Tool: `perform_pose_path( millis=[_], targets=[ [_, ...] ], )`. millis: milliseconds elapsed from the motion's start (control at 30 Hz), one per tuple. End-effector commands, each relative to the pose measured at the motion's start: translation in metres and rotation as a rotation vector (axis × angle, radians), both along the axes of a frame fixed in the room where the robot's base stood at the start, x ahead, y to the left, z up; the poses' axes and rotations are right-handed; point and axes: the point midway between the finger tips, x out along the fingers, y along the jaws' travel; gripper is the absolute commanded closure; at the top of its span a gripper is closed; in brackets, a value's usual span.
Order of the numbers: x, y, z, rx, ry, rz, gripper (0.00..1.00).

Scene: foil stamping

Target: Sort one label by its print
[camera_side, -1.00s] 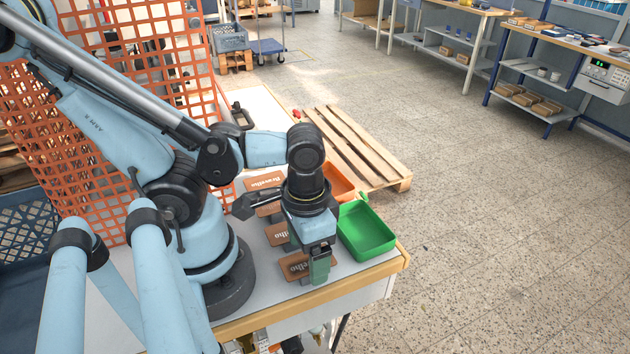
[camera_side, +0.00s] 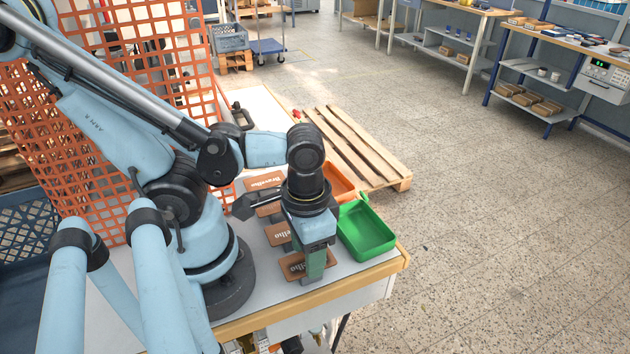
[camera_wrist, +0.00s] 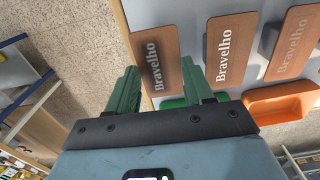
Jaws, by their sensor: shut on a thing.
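Brown labels printed "Bravelho" lie in a row on the bench. My gripper (camera_side: 315,268) points down at the front label (camera_side: 299,266) and is shut on it, at or just above the bench top. In the wrist view this label (camera_wrist: 157,60) sits between the green fingers (camera_wrist: 160,88); its print looks pale with a dark patch around it. The middle label (camera_wrist: 231,48) has crisp white print, and the right label (camera_wrist: 293,42) has fainter print. A green tray (camera_side: 366,230) and an orange tray (camera_side: 340,181) stand right of the row, both apparently empty.
The bench's wooden edge (camera_side: 335,289) runs close in front of the held label. An orange mesh fence (camera_side: 100,110) stands behind my arm at the left. A wooden pallet (camera_side: 355,150) lies on the floor beyond the bench. The floor at the right is open.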

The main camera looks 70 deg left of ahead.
Motion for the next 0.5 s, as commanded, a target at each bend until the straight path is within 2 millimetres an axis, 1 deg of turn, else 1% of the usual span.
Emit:
perform_pose_path(
  millis=[267, 500],
  targets=[
    [0.000, 0.000, 0.008, 0.000, 0.000, 0.000, 0.76],
    [-0.001, 0.000, 0.026, 0.000, 0.000, 0.000, 0.76]
  ],
)
